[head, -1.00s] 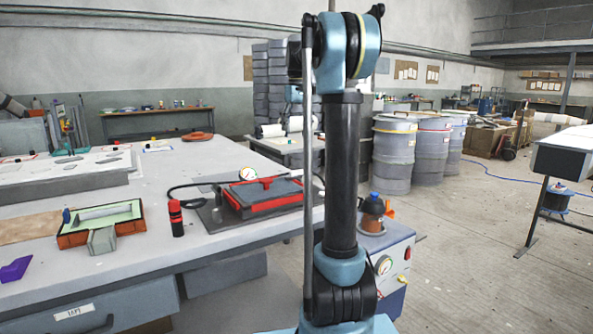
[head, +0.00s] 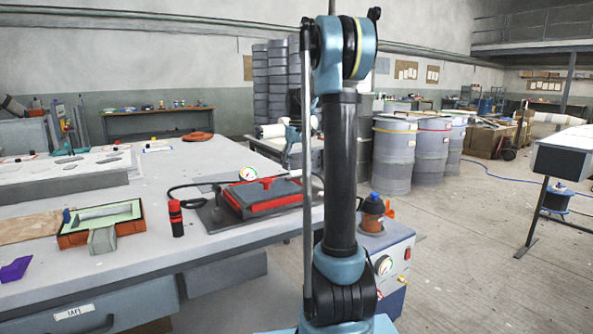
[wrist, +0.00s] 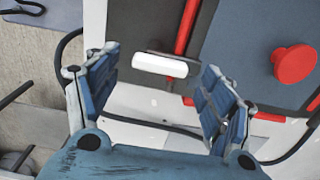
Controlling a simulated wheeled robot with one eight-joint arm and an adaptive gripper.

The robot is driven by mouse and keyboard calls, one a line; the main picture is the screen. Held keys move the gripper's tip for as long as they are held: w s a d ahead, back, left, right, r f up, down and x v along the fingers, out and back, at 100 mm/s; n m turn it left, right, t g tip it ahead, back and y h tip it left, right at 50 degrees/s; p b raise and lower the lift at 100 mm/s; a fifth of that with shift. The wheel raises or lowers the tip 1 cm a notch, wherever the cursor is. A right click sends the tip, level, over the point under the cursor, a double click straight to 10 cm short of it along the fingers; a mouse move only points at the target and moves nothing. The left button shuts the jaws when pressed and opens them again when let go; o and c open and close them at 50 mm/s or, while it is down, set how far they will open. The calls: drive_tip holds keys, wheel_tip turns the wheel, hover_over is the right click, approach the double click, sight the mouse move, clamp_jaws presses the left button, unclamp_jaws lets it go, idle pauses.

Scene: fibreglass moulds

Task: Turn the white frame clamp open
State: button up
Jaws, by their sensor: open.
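The white frame clamp (wrist: 160,65) shows in the wrist view as a short white bar at the edge of a dark panel. My gripper (wrist: 158,74) is open, with one blue padded finger to the left of the bar and one to the right. The bar appears between the fingertips with gaps on both sides; I cannot tell its depth from them. The red-edged frame (head: 262,211) lies on the table in the head view, with a red knob (wrist: 294,63) on its grey panel. In the head view, my arm hides the gripper, and I cannot make out the clamp.
A black hose (head: 190,187) runs beside the frame to a gauge (head: 249,174). A red-and-black cylinder (head: 176,218) stands to the frame's left. A green-topped tray (head: 103,222) lies further left. A pump unit with an orange-brown bottle (head: 372,222) stands to the right.

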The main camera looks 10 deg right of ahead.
drive_tip(key=shift+f, duration=0.9)
drive_tip(key=c, duration=1.1)
drive_tip(key=shift+o, duration=0.2)
